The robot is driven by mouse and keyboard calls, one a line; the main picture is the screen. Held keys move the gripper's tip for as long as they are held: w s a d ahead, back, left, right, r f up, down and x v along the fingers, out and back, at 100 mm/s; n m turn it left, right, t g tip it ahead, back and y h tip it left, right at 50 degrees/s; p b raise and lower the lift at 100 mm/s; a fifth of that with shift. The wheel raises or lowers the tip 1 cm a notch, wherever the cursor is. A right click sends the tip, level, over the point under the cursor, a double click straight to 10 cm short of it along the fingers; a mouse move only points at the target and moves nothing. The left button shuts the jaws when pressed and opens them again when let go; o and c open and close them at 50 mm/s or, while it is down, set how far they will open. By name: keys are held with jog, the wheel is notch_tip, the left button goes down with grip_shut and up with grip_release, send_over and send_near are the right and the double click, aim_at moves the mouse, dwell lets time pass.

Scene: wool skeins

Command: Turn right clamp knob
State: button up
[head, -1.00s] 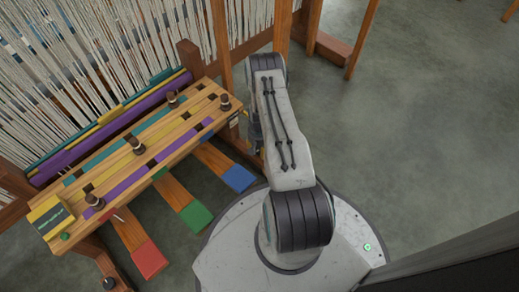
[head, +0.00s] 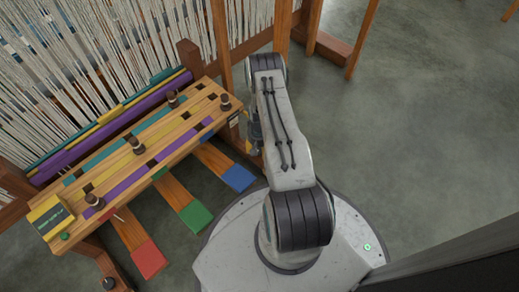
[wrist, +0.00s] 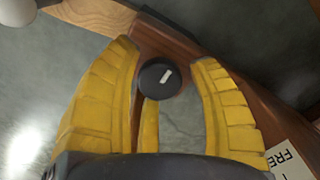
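The right clamp knob (wrist: 159,79) is round and black with a white pointer mark, set on a brown wooden beam (wrist: 172,42) in the wrist view. The mark is tilted, running from lower left to upper right. The left finger looks close to the knob's edge; a clear gap shows on the right. Whether the left one touches, I cannot tell. In the head view my arm hides the knob and most of the gripper.
The loom bench (head: 140,150) carries several wooden pegs. Red (head: 149,258), green (head: 195,216) and blue (head: 238,178) pedals lie below. Another dark knob (head: 108,283) is at lower left.

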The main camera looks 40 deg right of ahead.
jog(key=shift+o, duration=0.8)
jog(key=shift+r, duration=0.2)
notch_tip(320, 180, up, 12)
jog(key=shift+f, duration=0.15)
dwell(0.3)
